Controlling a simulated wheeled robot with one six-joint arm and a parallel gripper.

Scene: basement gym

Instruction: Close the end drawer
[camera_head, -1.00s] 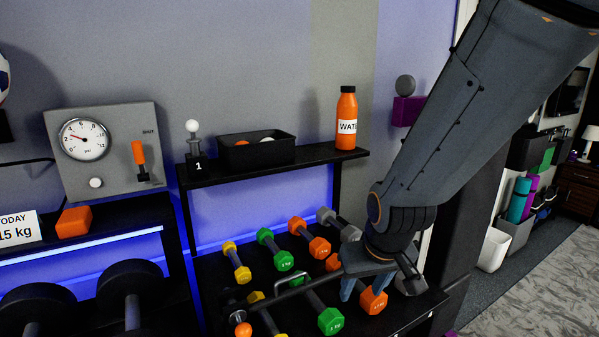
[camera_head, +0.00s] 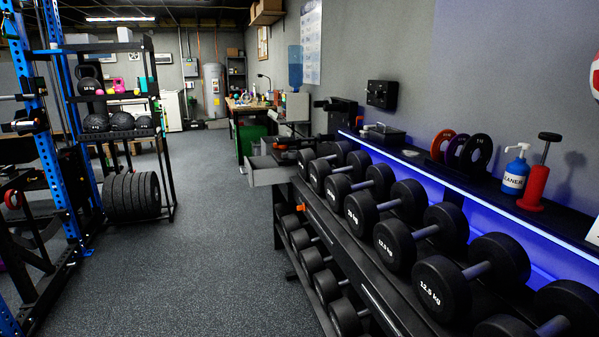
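A grey drawer (camera_head: 268,172) sticks out at the far end of the long dumbbell rack (camera_head: 347,250), at about the height of its upper tier. It looks pulled open toward the aisle side. Its inside is too small and dark to make out. My gripper is not in view in the current picture.
Large black dumbbells (camera_head: 440,282) fill the rack's tiers. A blue cleaner bottle (camera_head: 515,170) and a red cylinder with a black top (camera_head: 537,180) stand on the shelf above. The grey floor aisle (camera_head: 190,250) is clear. A blue-framed rack (camera_head: 52,120) with weight plates (camera_head: 132,195) stands left.

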